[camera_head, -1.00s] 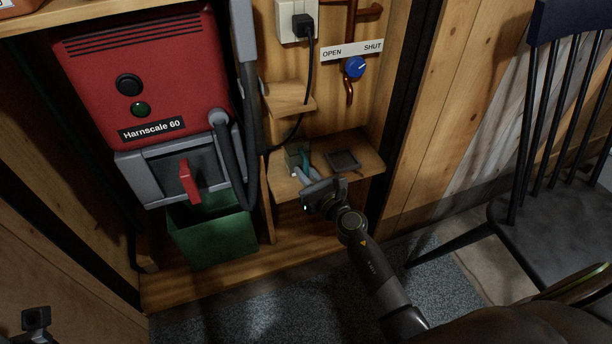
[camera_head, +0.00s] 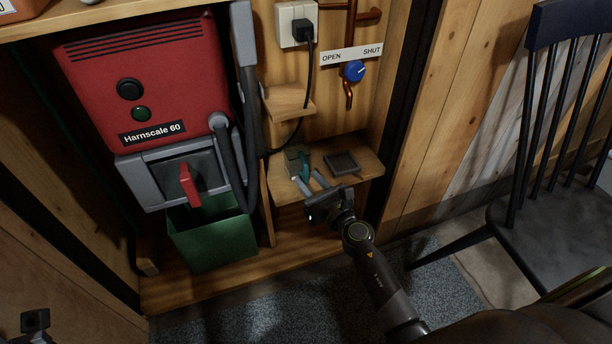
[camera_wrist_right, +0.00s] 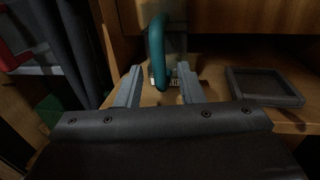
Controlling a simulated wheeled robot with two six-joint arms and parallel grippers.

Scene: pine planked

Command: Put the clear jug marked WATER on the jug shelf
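A small clear jug (camera_head: 292,160) with a teal handle (camera_head: 305,165) stands upright on the low wooden shelf (camera_head: 366,170), beside a flat dark square tray (camera_head: 342,162). In the right wrist view the jug's teal handle (camera_wrist_right: 157,50) faces me and hides much of the jug (camera_wrist_right: 176,42); part of a pale label shows, but I cannot read it. My right gripper (camera_head: 312,182) is open just in front of the handle. Its two fingers (camera_wrist_right: 159,86) are apart, with the handle's lower end between them and gaps either side. Part of my left gripper (camera_head: 36,322) shows at the bottom left corner.
The red Harnscale 60 machine (camera_head: 150,75) and a green bin (camera_head: 212,240) stand left of the shelf. A small upper ledge (camera_head: 290,102), a hanging cable and a blue valve knob (camera_head: 355,71) are above it. A dark chair (camera_head: 560,225) stands at right.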

